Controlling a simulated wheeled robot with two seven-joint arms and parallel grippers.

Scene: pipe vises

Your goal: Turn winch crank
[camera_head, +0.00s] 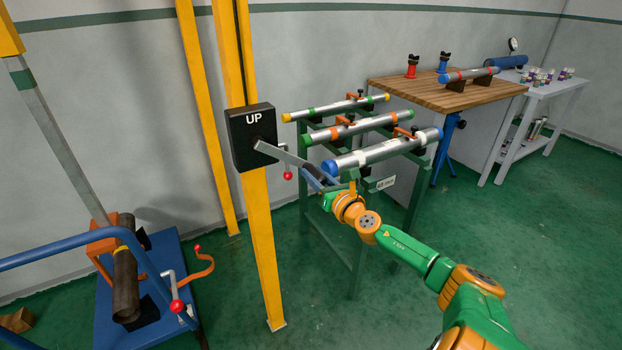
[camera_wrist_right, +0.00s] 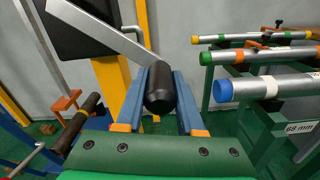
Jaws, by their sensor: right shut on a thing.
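The winch is a black box (camera_head: 252,137) marked UP, on a yellow post (camera_head: 258,230). Its grey flat crank arm (camera_head: 282,154) slopes down to the right from the box and ends in a black handle (camera_head: 314,174). In the wrist view the crank arm (camera_wrist_right: 103,33) runs from upper left to the black handle (camera_wrist_right: 160,90). My right gripper (camera_head: 319,178) is shut on the black handle. Its blue fingers (camera_wrist_right: 186,100) lie on both sides of the handle. My left gripper is not in view.
A green rack with several steel pipes (camera_head: 375,150) stands close to the right of my gripper. A red knob (camera_head: 287,175) hangs just below the crank arm. A blue cart (camera_head: 150,290) with a brown pipe (camera_head: 125,285) is at lower left. A wooden bench (camera_head: 440,90) stands behind.

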